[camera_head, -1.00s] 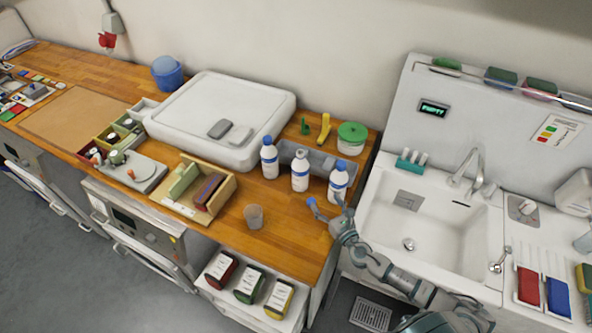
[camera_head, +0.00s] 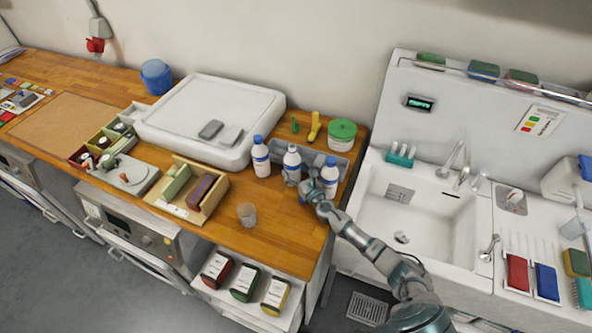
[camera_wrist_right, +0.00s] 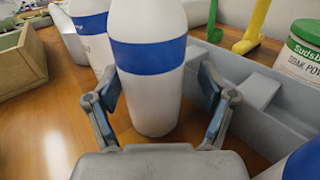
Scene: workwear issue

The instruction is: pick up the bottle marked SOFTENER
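Three white bottles with blue caps and blue bands stand in a row on the wooden counter: a left one (camera_head: 261,157), a middle one (camera_head: 291,160) and a right one (camera_head: 329,174). I cannot read the word SOFTENER on any of them. My right gripper (camera_head: 304,190) is low at the front of the middle bottle, left of the right one. In the right wrist view, the middle bottle (camera_wrist_right: 147,100) stands upright between the two spread fingers, with a gap at the right finger. The left bottle (camera_wrist_right: 90,28) is behind it at the left. My left gripper is out of view.
A grey tray (camera_wrist_right: 265,95) lies right behind the bottles. A green-lidded tub (camera_head: 342,136) stands at the back, and a clear cup (camera_head: 247,214) stands front left. A wooden box (camera_head: 213,203) is further left. The sink (camera_head: 415,215) is at the right.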

